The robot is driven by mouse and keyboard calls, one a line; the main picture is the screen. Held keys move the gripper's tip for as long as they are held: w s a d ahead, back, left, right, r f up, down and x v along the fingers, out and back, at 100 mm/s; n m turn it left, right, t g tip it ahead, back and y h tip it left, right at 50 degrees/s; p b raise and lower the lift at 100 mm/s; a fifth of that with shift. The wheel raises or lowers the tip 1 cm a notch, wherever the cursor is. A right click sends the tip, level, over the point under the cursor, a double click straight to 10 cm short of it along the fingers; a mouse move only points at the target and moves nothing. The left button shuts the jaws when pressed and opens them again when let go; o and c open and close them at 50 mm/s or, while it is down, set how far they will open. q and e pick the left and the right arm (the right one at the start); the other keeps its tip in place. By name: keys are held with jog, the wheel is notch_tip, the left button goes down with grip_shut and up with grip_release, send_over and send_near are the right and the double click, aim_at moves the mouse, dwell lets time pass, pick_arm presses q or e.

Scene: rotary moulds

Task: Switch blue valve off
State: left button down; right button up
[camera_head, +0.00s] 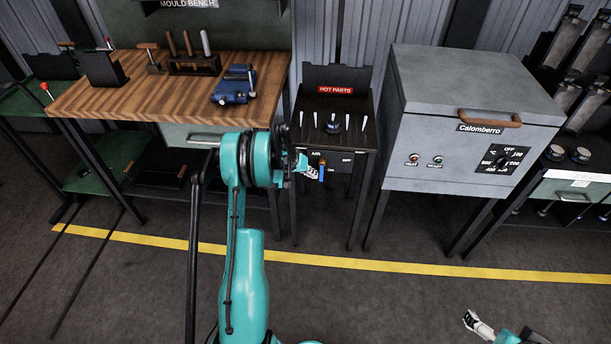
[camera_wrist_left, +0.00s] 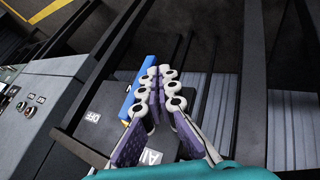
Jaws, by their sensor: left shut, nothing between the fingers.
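The blue valve handle (camera_head: 321,173) is on the dark front panel below the hot parts stand, by labels that seem to read AIR, OFF and ON.
The hot parts stand (camera_head: 310,98) is above the panel. The wooden mould bench (camera_head: 130,97) is at left, and the grey Calomberro oven (camera_head: 450,80) at right. Dark stand legs (camera_head: 363,200) frame the panel. The floor in front is open, crossed by a yellow line (camera_head: 400,265).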

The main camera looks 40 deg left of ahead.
pick_arm(q)
jog(key=shift+w+d+f+t+h, duration=0.15)
jog(key=shift+d+f+t+h, duration=0.1)
jog(key=shift+t+h, duration=0.3)
dwell(0.7)
jog(key=d+t+h, duration=0.1)
jog(key=w+n+t+h, duration=0.1)
jog(key=h, duration=0.1)
jog(key=shift+d+f+t+h, duration=0.25)
jog(key=shift+d+f, duration=0.1)
jog(key=shift+d, duration=0.05)
jog(key=shift+w+d+r, duration=0.1)
jog(key=shift+w+d, duration=0.65)
jog(key=shift+d, duration=0.35)
jog(key=shift+d+r, duration=0.1)
dwell(0.9)
